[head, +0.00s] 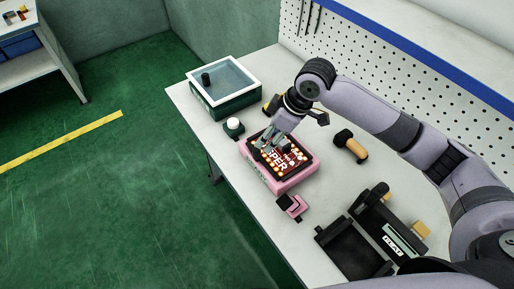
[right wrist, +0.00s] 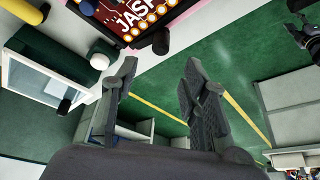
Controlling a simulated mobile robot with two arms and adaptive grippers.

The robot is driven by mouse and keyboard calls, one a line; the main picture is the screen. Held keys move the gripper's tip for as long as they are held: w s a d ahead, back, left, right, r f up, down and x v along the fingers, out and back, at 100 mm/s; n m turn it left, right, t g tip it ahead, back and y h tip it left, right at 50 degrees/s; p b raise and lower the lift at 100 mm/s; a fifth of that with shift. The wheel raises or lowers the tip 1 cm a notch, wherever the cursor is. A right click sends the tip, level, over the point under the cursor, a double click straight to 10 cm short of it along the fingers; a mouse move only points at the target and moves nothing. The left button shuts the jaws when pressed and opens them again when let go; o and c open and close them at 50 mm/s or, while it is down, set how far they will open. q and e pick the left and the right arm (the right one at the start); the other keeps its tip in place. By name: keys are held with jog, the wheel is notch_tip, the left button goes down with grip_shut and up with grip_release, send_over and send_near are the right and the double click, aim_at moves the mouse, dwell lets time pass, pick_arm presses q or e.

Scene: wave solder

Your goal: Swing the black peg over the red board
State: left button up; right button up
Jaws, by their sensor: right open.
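The red board (head: 284,163), with white lettering and several light dots, lies in a pink holder (head: 291,183) on the bench. The board also shows at the top of the right wrist view (right wrist: 146,10). A short black peg (right wrist: 161,41) stands at the board's edge in that view; in the head view I cannot make it out clearly near the fingers. My right gripper (head: 265,146) is over the board's far left corner. In the right wrist view its fingers (right wrist: 160,78) are apart and empty, with the peg beyond the gap between their tips. My left gripper is out of view.
A green box (head: 227,104) with a white-framed glass top stands behind, a black knob (head: 206,79) on it. A white-topped button (head: 233,125), an orange-handled tool (head: 351,146), a small pink block (head: 292,206) and a black fixture (head: 350,250) surround the holder. A pegboard closes the back.

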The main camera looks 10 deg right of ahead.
aim_at(257, 150)
jog(key=p+x, duration=0.1)
jog(key=x, duration=0.8)
jog(key=shift+f, duration=0.15)
jog(key=shift+c, duration=0.3)
grip_shut()
